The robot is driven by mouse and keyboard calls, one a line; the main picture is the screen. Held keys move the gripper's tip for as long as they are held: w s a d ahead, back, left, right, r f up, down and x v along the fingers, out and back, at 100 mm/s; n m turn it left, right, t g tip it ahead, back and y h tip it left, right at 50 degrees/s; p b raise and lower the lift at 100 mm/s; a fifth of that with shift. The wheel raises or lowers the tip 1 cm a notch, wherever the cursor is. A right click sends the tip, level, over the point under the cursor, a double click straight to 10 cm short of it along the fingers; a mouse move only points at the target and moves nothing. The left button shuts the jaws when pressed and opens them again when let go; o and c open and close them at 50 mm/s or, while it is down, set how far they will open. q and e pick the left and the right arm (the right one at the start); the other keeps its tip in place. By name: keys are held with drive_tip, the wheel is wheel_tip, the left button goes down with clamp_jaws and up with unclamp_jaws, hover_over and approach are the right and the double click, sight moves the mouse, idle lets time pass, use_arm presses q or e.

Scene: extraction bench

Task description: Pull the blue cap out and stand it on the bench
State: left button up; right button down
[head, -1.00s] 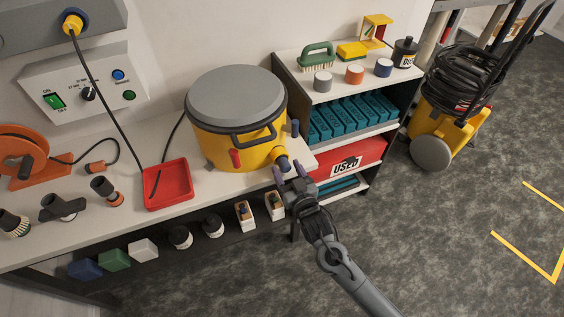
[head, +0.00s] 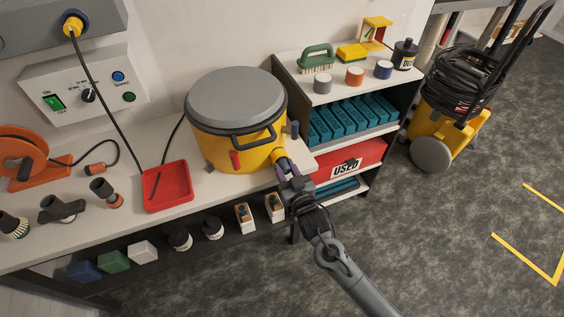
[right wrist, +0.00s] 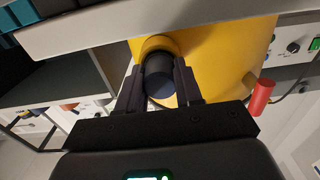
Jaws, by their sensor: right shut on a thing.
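The blue cap (right wrist: 158,75) sits in the yellow port (right wrist: 158,44) on the side of the yellow drum (head: 215,152). My right gripper (right wrist: 158,88) is shut on the blue cap, with one finger on each side of it, in the right wrist view. In the head view my right gripper (head: 287,172) is at the port, at the drum's lower right, and hides most of the cap. The bench (head: 130,222) has a bare strip at its front edge. My left gripper is not in view.
A red tray (head: 167,186) stands left of the drum. A red handle (head: 235,160) sticks out from the drum's front. A shelf unit (head: 291,88) stands close on the right. Small dark fittings stand on the bench's left part.

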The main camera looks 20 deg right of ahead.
drive_tip(key=shift+s+r, duration=0.1)
drive_tip(key=shift+s, duration=0.05)
drive_tip(key=shift+s+p, duration=0.5)
drive_tip(key=shift+s+d+p, duration=0.1)
drive_tip(key=shift+s+p, duration=0.5)
drive_tip(key=shift+s, duration=0.35)
drive_tip(key=shift+s+p, duration=0.2)
drive_tip(key=shift+p, duration=0.2)
drive_tip(key=shift+s+p, duration=0.5)
drive_tip(key=shift+s, duration=0.15)
drive_tip(key=shift+s+d+p, duration=0.15)
drive_tip(key=shift+s+p, duration=0.4)
drive_tip(key=shift+s, duration=0.25)
